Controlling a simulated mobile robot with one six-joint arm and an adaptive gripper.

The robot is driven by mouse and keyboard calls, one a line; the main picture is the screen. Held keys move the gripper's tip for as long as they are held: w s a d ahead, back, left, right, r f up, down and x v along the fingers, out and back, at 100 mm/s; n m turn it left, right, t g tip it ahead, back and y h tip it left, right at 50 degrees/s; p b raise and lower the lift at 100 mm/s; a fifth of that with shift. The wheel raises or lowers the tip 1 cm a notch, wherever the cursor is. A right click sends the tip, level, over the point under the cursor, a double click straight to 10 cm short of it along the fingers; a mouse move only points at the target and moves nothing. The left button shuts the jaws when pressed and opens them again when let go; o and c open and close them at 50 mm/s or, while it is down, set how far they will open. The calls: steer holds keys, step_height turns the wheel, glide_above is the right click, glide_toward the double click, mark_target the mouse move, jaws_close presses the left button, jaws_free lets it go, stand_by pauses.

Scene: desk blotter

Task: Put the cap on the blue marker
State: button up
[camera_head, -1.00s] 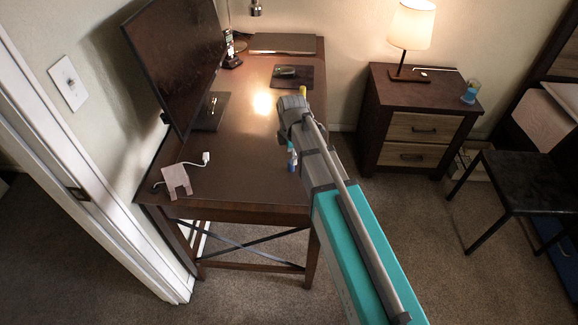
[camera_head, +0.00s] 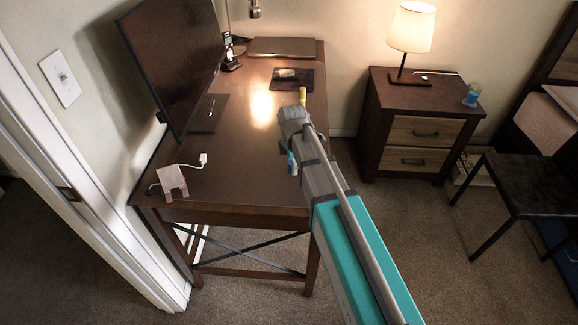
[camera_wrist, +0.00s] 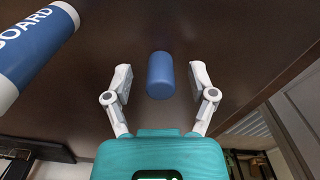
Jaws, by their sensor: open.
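A short blue cap (camera_wrist: 160,76) stands or lies on the dark desk top in the wrist view, between the two fingertips of my gripper (camera_wrist: 160,88). Gaps show on both sides of it, so the fingers are apart and not closed on it. The blue marker (camera_wrist: 36,48), with a white end and white "BOARD" lettering, crosses the upper left corner of the wrist view, beyond the left finger and partly cut off. In the head view a small blue and white piece (camera_head: 292,163) shows beside my arm, which hides most of that area.
The desk (camera_head: 235,165) is largely clear in the middle. A monitor (camera_head: 172,60) stands at left, a pale stand with a cable (camera_head: 172,181) at the near left corner. A mouse pad (camera_head: 302,82) and laptop (camera_head: 282,47) lie at the back. A yellow object (camera_head: 302,95) shows behind my arm.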

steer(key=c, duration=0.8)
steer(key=shift+r, duration=0.15)
step_height(320, 180, up, 2)
steer(key=shift+r+p, duration=0.1)
steer(key=shift+p, duration=1.15)
steer(key=s+d+r+p, duration=0.1)
steer(key=s+r+p, duration=0.2)
steer(key=s, duration=0.1)
steer(key=s+d+r+p, duration=0.1)
steer(key=s+r+p, duration=0.3)
steer(key=s, duration=0.1)
steer(key=s+d+r+p, duration=0.2)
steer(key=s+r+p, duration=0.1)
steer(key=s, duration=0.1)
steer(key=shift+s+r, duration=0.2)
steer(key=shift+r, duration=0.05)
steer(key=shift+n, duration=0.6)
steer(key=w+r+p, duration=0.1)
steer(key=w+p, duration=0.1)
steer(key=w, duration=0.5)
steer(key=w+a+r+p, duration=0.1)
steer(key=w+r+p, duration=0.1)
steer(key=w, duration=0.5)
steer(key=w+r+p, duration=0.2)
steer(key=w, duration=0.6)
steer(key=shift+a+r, duration=0.15)
steer(key=shift+r, duration=0.05)
